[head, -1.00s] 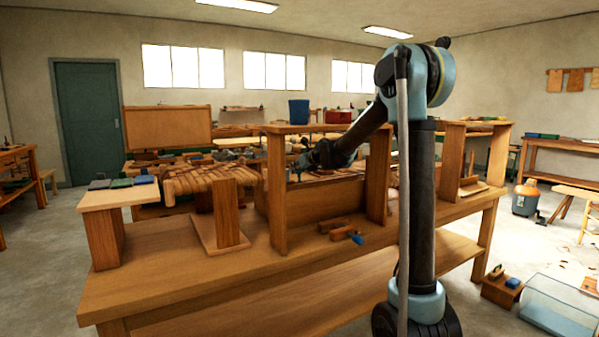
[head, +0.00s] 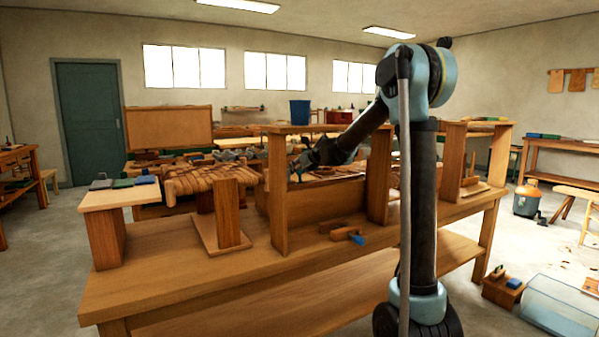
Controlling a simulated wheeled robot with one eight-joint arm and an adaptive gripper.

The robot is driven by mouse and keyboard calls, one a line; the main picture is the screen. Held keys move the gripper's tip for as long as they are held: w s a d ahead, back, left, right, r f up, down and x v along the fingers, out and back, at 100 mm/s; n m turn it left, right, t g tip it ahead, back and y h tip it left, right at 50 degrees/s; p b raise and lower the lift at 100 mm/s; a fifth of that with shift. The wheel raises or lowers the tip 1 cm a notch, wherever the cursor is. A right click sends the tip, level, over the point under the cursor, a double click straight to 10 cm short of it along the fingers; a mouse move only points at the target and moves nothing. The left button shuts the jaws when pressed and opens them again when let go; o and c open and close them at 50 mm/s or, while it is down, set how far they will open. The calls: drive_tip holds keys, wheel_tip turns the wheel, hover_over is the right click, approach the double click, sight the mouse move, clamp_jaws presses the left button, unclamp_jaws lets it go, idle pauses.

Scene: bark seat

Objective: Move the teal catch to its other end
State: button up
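I cannot pick out the teal catch with certainty in the head view. My gripper (head: 297,170) reaches down and left under the top board of the wooden stand (head: 279,205), close to the stand's left post. It is small and dark here. I cannot see whether its fingers are open or shut, or whether they touch anything. A woven bark seat (head: 205,180) lies to the left of the stand. A small wooden piece with a bright blue end (head: 357,240) lies on the bench in front of the stand.
The wooden bench (head: 180,285) carries the stand, with a blue bucket (head: 299,112) on its top board. A pale side board (head: 118,196) with several small blocks is at left. An upright wooden post (head: 227,212) stands before the seat. The bench's front left is clear.

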drive_tip(key=s+d+r, duration=0.2)
drive_tip(key=s+d, duration=0.7)
drive_tip(key=s, duration=0.4)
drive_tip(key=shift+s, duration=0.15)
